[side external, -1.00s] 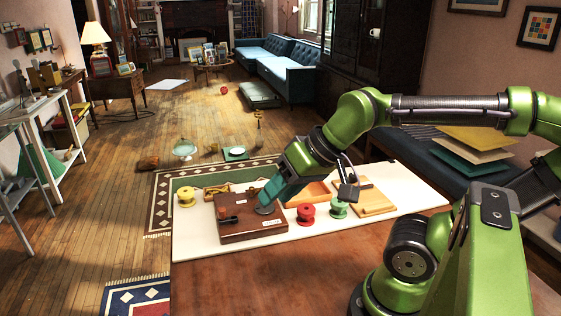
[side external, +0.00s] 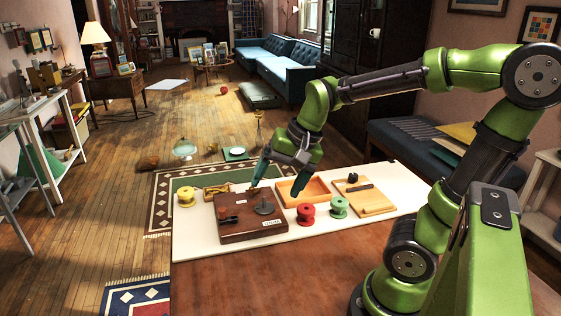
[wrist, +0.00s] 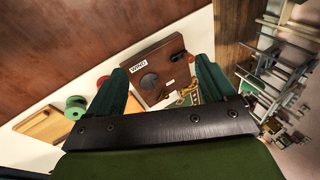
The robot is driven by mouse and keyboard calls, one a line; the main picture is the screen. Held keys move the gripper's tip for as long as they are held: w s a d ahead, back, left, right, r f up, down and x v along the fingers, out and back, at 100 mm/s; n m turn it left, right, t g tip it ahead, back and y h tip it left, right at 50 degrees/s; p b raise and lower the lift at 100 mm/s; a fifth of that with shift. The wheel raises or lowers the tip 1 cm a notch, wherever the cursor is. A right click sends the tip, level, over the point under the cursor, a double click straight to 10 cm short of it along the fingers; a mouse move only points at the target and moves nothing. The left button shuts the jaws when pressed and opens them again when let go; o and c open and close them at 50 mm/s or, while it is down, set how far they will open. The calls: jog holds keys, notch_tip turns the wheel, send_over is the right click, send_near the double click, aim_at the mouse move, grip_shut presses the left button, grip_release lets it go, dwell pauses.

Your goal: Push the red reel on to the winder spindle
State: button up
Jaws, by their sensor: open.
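The red reel (side external: 306,213) stands on the white mat (side external: 200,240), just right of the brown wooden winder (side external: 250,230). In the wrist view, part of the red reel (wrist: 102,80) shows beside my left-hand finger. The winder spindle (side external: 264,207) stands on the winder's top and carries no reel. The winder (wrist: 165,65) also shows between my fingers in the wrist view. My gripper (side external: 273,188) is open and empty, above and behind the winder, apart from the red reel.
A green reel (side external: 339,208) stands right of the red one, and a yellow reel (side external: 186,198) at the mat's left. A shallow wooden tray (side external: 294,199) and a board (side external: 378,208) with dark items lie behind. The mat's front left is bare.

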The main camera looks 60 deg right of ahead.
jog(key=w+d+f+m+g, duration=0.2)
jog(key=d+f+m+g, duration=0.1)
jog(key=d+m, duration=0.75)
jog(key=m+g+h, duration=0.1)
jog(key=m+h, duration=0.1)
jog(key=m, duration=1.2)
send_over(306, 210)
jog(key=d, duration=0.1)
jog(key=m, duration=0.3)
jog(key=shift+m+g, duration=0.25)
jog(key=shift+g, duration=0.05)
jog(key=f, duration=1.6)
jog(key=shift+w+f, duration=0.2)
jog(key=shift+w, duration=0.05)
jog(key=c, duration=1)
notch_tip(306, 210, up, 10)
jog(key=shift+r, duration=0.1)
jog(key=shift+c, duration=0.2)
jog(key=o, duration=0.5)
jog(key=shift+c, duration=0.2)
jog(key=c, duration=0.9)
